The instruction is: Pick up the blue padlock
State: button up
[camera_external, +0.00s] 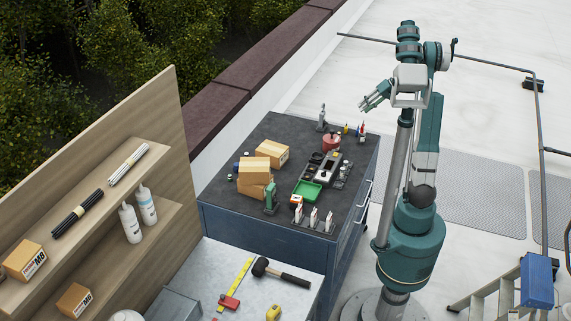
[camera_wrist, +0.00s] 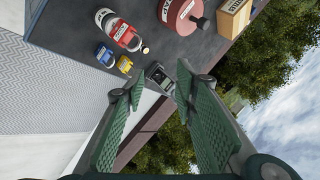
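The blue padlock (camera_wrist: 103,55) lies on the dark cabinet top (camera_wrist: 75,75) near its edge, in the upper left of the wrist view. A yellow padlock (camera_wrist: 125,64) is beside it. In the external view the blue padlock is a tiny spot (camera_external: 357,130) at the far right corner of the top. My gripper (camera_wrist: 157,86) is open and empty, its two green ridged fingers well apart. In the external view my gripper (camera_external: 372,98) hangs above the far right part of the cabinet, clear of the padlock.
A red and white object (camera_wrist: 119,31) and a large red disc-like item (camera_wrist: 182,18) lie close to the padlocks. Cardboard boxes (camera_external: 255,172), a green tray (camera_external: 307,191) and several small bottles stand elsewhere on the cabinet. A wooden shelf (camera_external: 130,180) stands at left.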

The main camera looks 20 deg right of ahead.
jog(key=w+r+m+g+h+p, duration=0.4)
jog(key=w+r+m+h+p, duration=0.2)
jog(key=r+m+h+p, duration=0.15)
jog(key=b, duration=0.1)
send_over(358, 130)
jog(key=shift+m, duration=0.45)
jog(key=f, duration=1.3)
jog(key=w+d+f, duration=0.1)
jog(key=f, duration=0.5)
jog(key=shift+f, duration=0.2)
jog(key=shift+f, duration=0.1)
jog(key=shift+f, duration=1.15)
jog(key=shift+w+f, duration=0.15)
jog(key=shift+f, duration=2.45)
